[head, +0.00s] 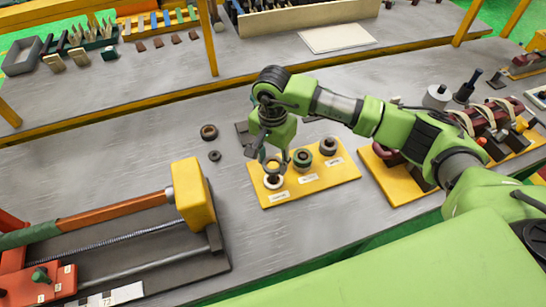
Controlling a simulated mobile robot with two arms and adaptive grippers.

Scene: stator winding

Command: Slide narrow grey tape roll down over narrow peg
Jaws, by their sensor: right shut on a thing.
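My right gripper (271,158) points down over the left end of a yellow peg board (318,184). It is shut on what looks like the small grey tape roll (272,164), largely hidden by the fingers. Below it, a white roll (273,183) sits around the left peg position. Whether the grey roll is around the peg or just above it, I cannot tell. A greenish roll (302,158) sits at the middle position and a dark grey roll (328,145) at the right one. The board's labels are too small to read. My left gripper is not in view.
Two dark rings, a larger one (209,132) and a smaller one (214,156), lie loose on the grey table left of the board. A fixture with a yellow block (194,195) stands at the lower left. Another yellow board (403,184) with coils is close on the right.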

